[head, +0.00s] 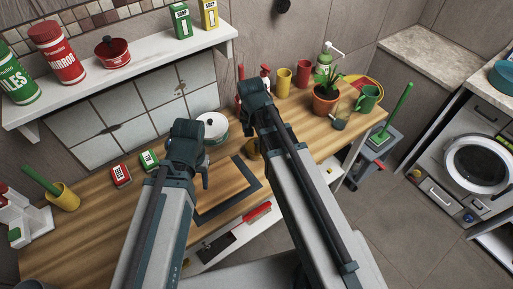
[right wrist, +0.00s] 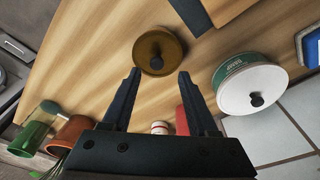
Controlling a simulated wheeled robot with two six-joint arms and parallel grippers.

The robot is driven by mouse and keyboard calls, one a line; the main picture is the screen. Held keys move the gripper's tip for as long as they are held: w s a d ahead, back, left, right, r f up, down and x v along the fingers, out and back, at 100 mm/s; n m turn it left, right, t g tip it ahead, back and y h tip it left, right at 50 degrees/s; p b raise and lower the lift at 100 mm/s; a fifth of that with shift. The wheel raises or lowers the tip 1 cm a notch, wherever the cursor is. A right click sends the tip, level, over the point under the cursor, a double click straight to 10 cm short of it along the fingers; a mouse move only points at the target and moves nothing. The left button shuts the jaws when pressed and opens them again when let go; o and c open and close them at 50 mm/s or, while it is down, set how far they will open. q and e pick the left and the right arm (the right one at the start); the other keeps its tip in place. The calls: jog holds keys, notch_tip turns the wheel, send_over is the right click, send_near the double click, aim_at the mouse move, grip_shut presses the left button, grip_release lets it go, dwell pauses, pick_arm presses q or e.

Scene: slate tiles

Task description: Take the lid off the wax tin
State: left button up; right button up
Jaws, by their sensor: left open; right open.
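A round brown tin with a brown lid and black knob (right wrist: 158,53) stands on the wooden counter, in front of my right gripper (right wrist: 160,76). That gripper is open and empty, its two fingers pointing toward the tin with the lid just past the tips. In the head view the tin (head: 252,149) is partly hidden by my right arm, as is the gripper. A larger green tin with a white lid and black knob (right wrist: 252,90) stands beside it; it also shows in the head view (head: 211,130). I cannot read which is wax. My left gripper (head: 205,178) is open, above the counter.
A dark square outline (head: 250,183) marks the counter's front. A potted plant (head: 325,100), green mug (head: 368,98) and cups stand right. A shelf (head: 130,77) overhangs the back left.

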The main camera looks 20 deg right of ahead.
aim_at(256, 141)
pick_arm(q)
notch_tip(256, 141, down, 4)
jog(key=b, duration=0.3)
jog(key=shift+f+b, duration=0.2)
jog(key=shift+b, duration=0.15)
pick_arm(e)
jog(key=f, duration=0.4)
jog(key=shift+w+d+f, duration=0.2)
jog(key=shift+d, duration=0.15)
pick_arm(q)
jog(key=shift+r, duration=0.1)
pick_arm(e)
jog(key=shift+r, duration=0.1)
grip_shut()
